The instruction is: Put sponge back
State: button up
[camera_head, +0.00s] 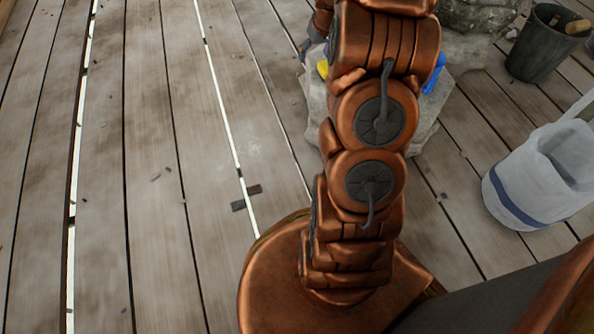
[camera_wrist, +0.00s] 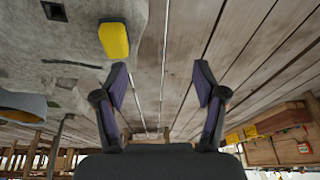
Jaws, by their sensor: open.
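A yellow sponge (camera_wrist: 114,40) lies on a pale stone block (camera_wrist: 60,45) at the upper left of the wrist view. A yellow patch (camera_head: 322,68), likely the same sponge, shows on the stone block (camera_head: 425,112) beside my arm in the head view. My gripper (camera_wrist: 160,78) is open and empty, its two dark fingers spread over wooden planks. The sponge is apart from the fingers, above and to the left of the left fingertip in the wrist view. In the head view my arm hides most of the gripper and much of the block.
A white container with a blue band (camera_head: 530,180) stands at the right. A dark bucket (camera_head: 545,45) with things in it stands behind it. A blue object (camera_head: 435,75) shows beside my arm. A wooden box (camera_wrist: 278,125) stands at the wrist view's right. The plank floor at left is mostly clear.

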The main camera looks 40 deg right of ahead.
jog(key=s+a+r+n+g+y, duration=0.15)
jog(key=s+a, duration=0.25)
jog(key=a, duration=0.4)
jog(key=s+a+r+g, duration=0.1)
jog(key=s+a+r, duration=0.2)
jog(key=a, duration=0.5)
jog(key=s+a+r+n+g, duration=0.15)
jog(key=s+a, duration=0.25)
jog(key=a, duration=0.4)
jog(key=s+a+r+g, duration=0.1)
jog(key=s+a, duration=0.4)
jog(key=s, duration=0.7)
jog(key=s+a+r+g, duration=0.1)
jog(key=s+a, duration=0.4)
jog(key=s, duration=0.6)
jog(key=shift+s+a+r+g+h, duration=0.2)
jog(key=shift+s+g+h, duration=0.25)
jog(key=shift+g, duration=0.15)
jog(key=shift+w, duration=0.1)
